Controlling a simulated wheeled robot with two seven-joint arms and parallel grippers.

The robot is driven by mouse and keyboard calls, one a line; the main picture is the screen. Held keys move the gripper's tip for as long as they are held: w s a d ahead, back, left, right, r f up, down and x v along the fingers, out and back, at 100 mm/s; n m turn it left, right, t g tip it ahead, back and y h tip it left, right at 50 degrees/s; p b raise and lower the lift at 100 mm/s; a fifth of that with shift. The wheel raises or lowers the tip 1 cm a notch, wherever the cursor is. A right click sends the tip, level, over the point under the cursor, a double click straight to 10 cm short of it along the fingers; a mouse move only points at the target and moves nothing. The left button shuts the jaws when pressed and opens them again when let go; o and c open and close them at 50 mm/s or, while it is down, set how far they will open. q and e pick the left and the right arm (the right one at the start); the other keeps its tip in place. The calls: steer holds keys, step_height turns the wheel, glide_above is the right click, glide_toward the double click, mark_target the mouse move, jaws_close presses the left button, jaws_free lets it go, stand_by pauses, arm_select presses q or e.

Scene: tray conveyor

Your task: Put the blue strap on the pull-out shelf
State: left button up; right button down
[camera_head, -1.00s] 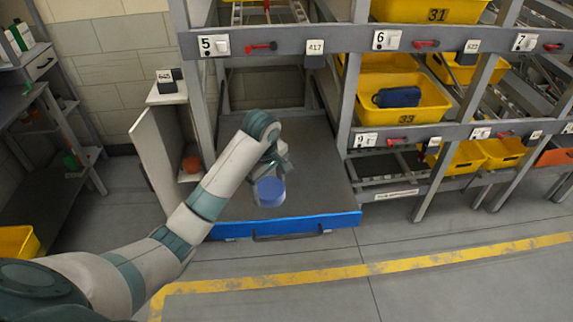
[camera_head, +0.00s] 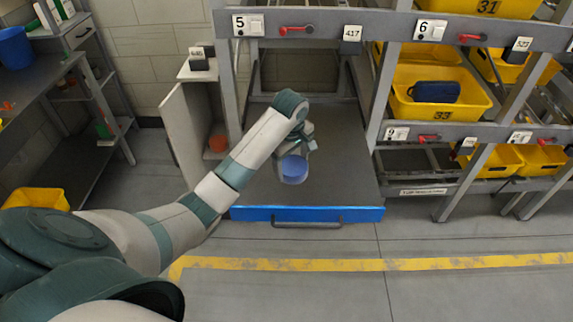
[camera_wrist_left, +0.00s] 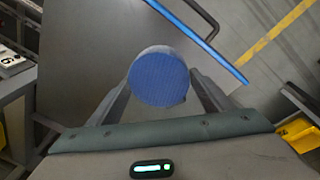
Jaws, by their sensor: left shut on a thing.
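The blue strap (camera_head: 294,169) is a round, coiled roll; it also shows in the left wrist view (camera_wrist_left: 159,77). My left gripper (camera_head: 296,158) is shut on it, with one finger on each side in the left wrist view (camera_wrist_left: 160,88). The strap is over the pull-out shelf (camera_head: 345,175), a grey deck with a blue front edge and a dark handle. I cannot tell exactly how high above the deck it is. My right gripper is not in view.
A rack with yellow bins (camera_head: 405,107) stands to the right, one bin holding a blue pouch (camera_head: 434,91). An open white cabinet (camera_head: 187,135) is left of the shelf. A yellow line (camera_head: 400,264) crosses the clear floor in front.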

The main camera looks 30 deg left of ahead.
arm_select(q)
steer(key=w+a+f, duration=0.1)
steer(key=a, duration=0.1)
steer(key=w+a+f, duration=0.2)
steer(key=w+a+f+p, duration=0.1)
steer(key=w+a, duration=0.1)
steer(key=shift+a+f, duration=0.3)
steer(key=shift+f, duration=0.1)
step_height(320, 180, down, 4)
steer(key=shift+r+p, duration=0.25)
steer(key=shift+p, duration=0.4)
steer(key=shift+f, duration=0.25)
steer(key=o, duration=1.3)
steer(key=shift+f, duration=0.15)
steer(key=shift+c, duration=0.2)
step_height(320, 180, up, 12)
steer(key=s+b, duration=0.1)
steer(key=shift+s+d+b, duration=0.3)
steer(key=shift+s+d, duration=0.1)
